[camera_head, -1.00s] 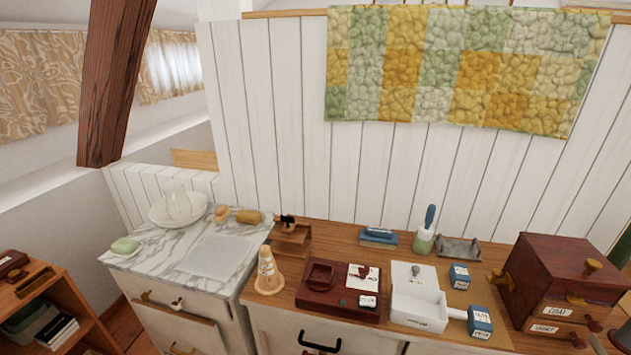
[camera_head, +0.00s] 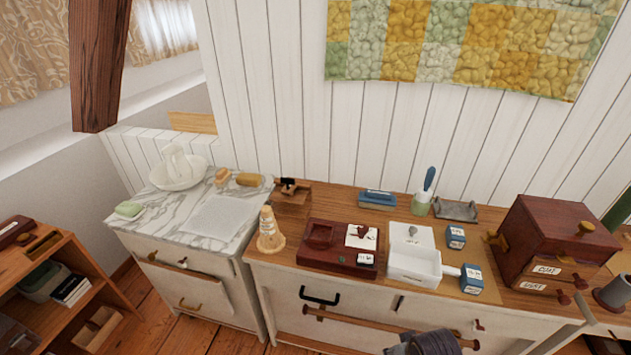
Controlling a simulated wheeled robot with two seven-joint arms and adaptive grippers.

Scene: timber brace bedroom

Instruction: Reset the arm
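Neither of my grippers can be made out in the head view, and no arm clearly shows. A dark grey ribbed shape (camera_head: 422,343) is cut off at the bottom edge, and I cannot tell what it is. The wooden counter (camera_head: 340,207) holds a dark red tray (camera_head: 312,258) with cards, a white open box (camera_head: 413,266), small blue boxes (camera_head: 471,279) and a dark red drawer chest (camera_head: 556,232). A tan cone-shaped object (camera_head: 269,231) stands upright at the counter's left end.
A marble-topped cabinet (camera_head: 157,208) on the left carries a white bowl (camera_head: 178,175) and a green soap piece (camera_head: 129,209). A low wooden shelf (camera_head: 85,259) stands at far left. A grey cylindrical object (camera_head: 615,292) is at the right edge. A timber brace (camera_head: 98,65) slants upper left.

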